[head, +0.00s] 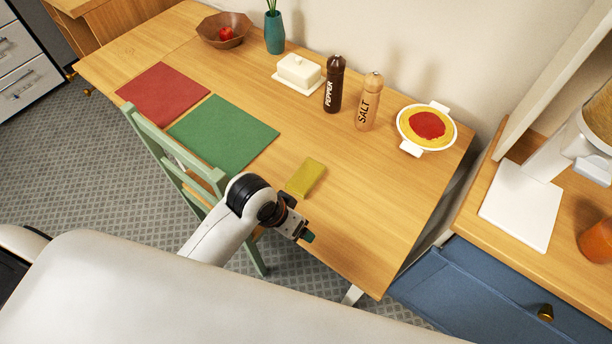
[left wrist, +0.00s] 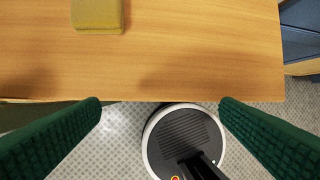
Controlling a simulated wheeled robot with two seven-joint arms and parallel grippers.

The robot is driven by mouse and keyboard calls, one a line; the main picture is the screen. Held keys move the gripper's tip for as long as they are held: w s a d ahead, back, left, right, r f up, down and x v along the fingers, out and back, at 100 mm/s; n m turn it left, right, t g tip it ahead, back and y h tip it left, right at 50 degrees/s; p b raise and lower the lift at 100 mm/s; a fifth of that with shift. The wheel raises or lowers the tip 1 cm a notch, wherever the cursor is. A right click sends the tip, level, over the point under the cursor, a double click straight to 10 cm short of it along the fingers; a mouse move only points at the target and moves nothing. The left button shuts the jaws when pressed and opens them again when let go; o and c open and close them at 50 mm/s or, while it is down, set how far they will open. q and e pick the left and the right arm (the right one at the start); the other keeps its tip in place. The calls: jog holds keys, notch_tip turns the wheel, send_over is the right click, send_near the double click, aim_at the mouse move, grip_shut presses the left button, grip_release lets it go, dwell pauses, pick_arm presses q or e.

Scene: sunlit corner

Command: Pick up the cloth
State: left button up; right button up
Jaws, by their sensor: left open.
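The cloth (head: 306,177) looks like a small folded yellow-olive block lying flat near the front edge of the wooden table (head: 370,205). In the left wrist view the cloth (left wrist: 97,15) is at the top, left of centre, partly cut off by the frame edge. My left gripper (head: 304,234) is at the table's front edge, on the near side of the cloth and apart from it. In the left wrist view its green-padded fingers (left wrist: 160,108) are wide apart with nothing between them. My right gripper is not in view.
Green (head: 223,133) and red (head: 162,94) placemats lie left of the cloth. A green chair (head: 178,160) stands at the front edge. Pepper (head: 333,84) and salt (head: 368,101) mills, a butter dish (head: 298,73) and a white-handled dish (head: 426,127) stand farther back. Table right of the cloth is clear.

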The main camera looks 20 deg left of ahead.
pick_arm(q)
jog(key=w+d, duration=0.2)
jog(key=w, duration=0.2)
notch_tip(320, 180, up, 5)
jog(key=g+y, duration=0.2)
jog(key=g, duration=0.1)
send_over(302, 180)
jog(key=f, duration=0.4)
jog(key=w+f, duration=0.1)
jog(key=f, duration=0.1)
jog(key=shift+a+p, duration=0.2)
jog(key=shift+p, duration=0.1)
jog(key=f, duration=0.4)
jog(key=shift+s+d+f+p, duration=0.15)
jog(key=shift+s+d+p, duration=0.1)
jog(key=shift+s+p, duration=0.15)
jog(key=shift+f, duration=0.5)
jog(key=c, duration=1.1)
jog(key=shift+o, duration=0.2)
notch_tip(302, 180, up, 10)
